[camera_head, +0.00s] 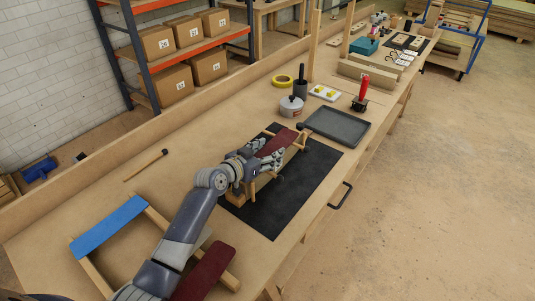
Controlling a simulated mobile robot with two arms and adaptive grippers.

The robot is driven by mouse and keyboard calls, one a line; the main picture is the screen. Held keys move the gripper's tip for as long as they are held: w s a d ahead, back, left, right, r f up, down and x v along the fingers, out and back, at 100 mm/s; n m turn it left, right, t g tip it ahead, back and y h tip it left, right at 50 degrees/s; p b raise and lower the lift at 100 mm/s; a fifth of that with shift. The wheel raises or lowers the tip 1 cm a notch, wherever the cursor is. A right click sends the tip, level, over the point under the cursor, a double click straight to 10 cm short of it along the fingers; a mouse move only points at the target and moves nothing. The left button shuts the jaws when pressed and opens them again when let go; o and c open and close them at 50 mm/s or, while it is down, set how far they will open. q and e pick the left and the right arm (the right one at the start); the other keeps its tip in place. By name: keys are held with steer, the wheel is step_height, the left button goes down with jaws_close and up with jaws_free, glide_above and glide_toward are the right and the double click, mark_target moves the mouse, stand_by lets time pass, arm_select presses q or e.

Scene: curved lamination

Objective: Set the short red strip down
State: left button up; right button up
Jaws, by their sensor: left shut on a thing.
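A short dark red strip (279,140) is at the fingers of my left gripper (272,158), over a wooden form (292,152) on a black mat (318,165). My left gripper is shut on this strip. I cannot tell whether the strip touches the form, as the gripper hides part of both. A second dark red strip (207,270) lies across the wooden rack at the lower left, partly behind my left arm. My right gripper is not in view.
A blue strip (108,226) lies across the same rack (158,219). A brush (147,165) lies on the bench to the left. A grey tray (337,127), a white pot (291,106) and a red-handled tool (362,93) stand beyond the mat. The mat's near right part is bare.

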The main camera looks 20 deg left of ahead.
arm_select(q)
steer(key=shift+f, duration=0.15)
steer(key=o, duration=1)
steer(key=shift+o, duration=0.2)
steer(key=shift+f, duration=0.1)
